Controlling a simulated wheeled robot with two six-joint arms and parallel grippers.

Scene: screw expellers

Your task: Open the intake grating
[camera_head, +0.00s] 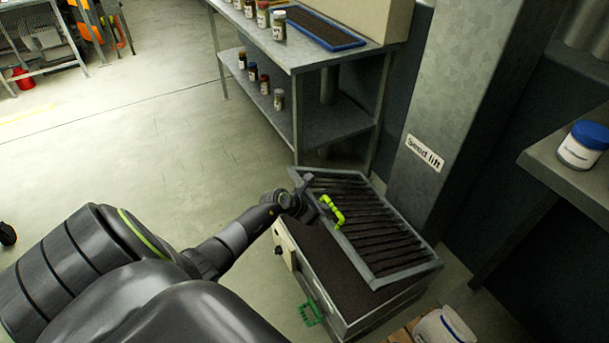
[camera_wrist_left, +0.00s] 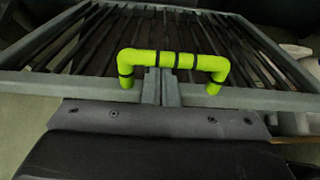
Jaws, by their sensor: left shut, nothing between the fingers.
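The intake grating (camera_head: 378,222) is a grey metal frame with dark slats, and it also shows in the left wrist view (camera_wrist_left: 60,101). It appears tilted, with its handle side raised off the intake box (camera_head: 345,328), and the dark contents (camera_head: 322,250) show below it. A yellow-green handle (camera_head: 335,213) is fixed to the raised edge; it spans the middle of the left wrist view (camera_wrist_left: 172,60). My left gripper (camera_head: 308,193) is at this edge, beside the handle. Its fingers (camera_wrist_left: 161,88) are shut and empty, with the tips at the handle bar; exact contact is unclear. My right gripper is out of view.
A green handle (camera_head: 311,312) sits low on the box front. A metal column labelled "Seed lift" (camera_head: 425,152) stands behind the grating. A shelf table (camera_head: 290,55) with jars is at the back, and a side shelf (camera_head: 570,180) is right. The left floor is mostly clear.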

